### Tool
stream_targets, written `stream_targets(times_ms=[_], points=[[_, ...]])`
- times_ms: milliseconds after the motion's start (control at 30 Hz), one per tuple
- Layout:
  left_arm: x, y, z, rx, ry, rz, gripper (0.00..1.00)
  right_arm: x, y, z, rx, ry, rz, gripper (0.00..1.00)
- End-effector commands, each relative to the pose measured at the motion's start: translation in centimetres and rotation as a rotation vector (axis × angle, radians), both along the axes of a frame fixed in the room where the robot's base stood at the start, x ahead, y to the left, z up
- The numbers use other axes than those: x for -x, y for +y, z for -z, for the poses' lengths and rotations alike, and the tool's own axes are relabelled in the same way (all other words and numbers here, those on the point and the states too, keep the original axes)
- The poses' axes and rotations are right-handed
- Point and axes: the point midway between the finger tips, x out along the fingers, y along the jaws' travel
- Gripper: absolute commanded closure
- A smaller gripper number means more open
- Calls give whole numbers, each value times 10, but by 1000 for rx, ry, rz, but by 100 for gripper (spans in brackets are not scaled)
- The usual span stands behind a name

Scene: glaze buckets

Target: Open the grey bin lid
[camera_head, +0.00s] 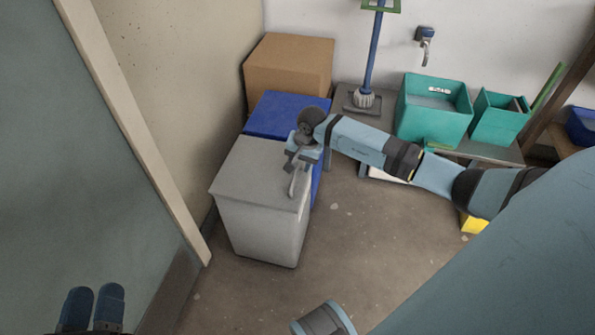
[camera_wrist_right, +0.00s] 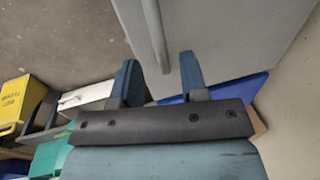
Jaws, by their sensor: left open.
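The grey bin (camera_head: 260,225) stands by the left wall, with its flat grey lid (camera_head: 255,165) lying shut on top. A pale curved bar, seemingly the lid's handle (camera_head: 294,184), shows at the lid's right edge. My right gripper (camera_head: 293,162) is over that edge. In the right wrist view the fingers of this gripper (camera_wrist_right: 160,78) are apart. The end of the handle (camera_wrist_right: 155,35) lies between them with gaps on both sides, and the lid (camera_wrist_right: 220,35) shows beside it. My left gripper (camera_head: 95,292) is open and empty at the bottom left, far from the bin.
A blue bin (camera_head: 285,112) stands right behind the grey one, with a cardboard box (camera_head: 290,65) beyond. Teal buckets (camera_head: 435,110) stand on a low shelf at the right. A yellow object (camera_head: 473,223) is partly hidden by my right arm. Floor (camera_head: 340,240) in front is clear.

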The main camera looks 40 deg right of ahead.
Motion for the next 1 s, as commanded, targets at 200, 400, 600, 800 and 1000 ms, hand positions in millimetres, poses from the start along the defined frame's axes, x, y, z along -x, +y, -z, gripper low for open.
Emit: stream_targets(times_ms=[200, 400, 600, 800, 1000], points=[[-1, -1, 12, -16, 32, 11, 57, -4, 3, 23, -1, -1, 1, 60], [-1, -1, 13, -18, 37, 13, 57, -5, 4, 26, -1, -1, 1, 60], [-1, -1, 12, -18, 37, 13, 57, -4, 3, 26, -1, -1, 1, 72], [-1, -1, 12, -17, 35, 12, 57, -4, 3, 26, -1, -1, 1, 100], [-1, -1, 10, -18, 34, 12, 57, -5, 3, 23, 4, 3, 0, 100]])
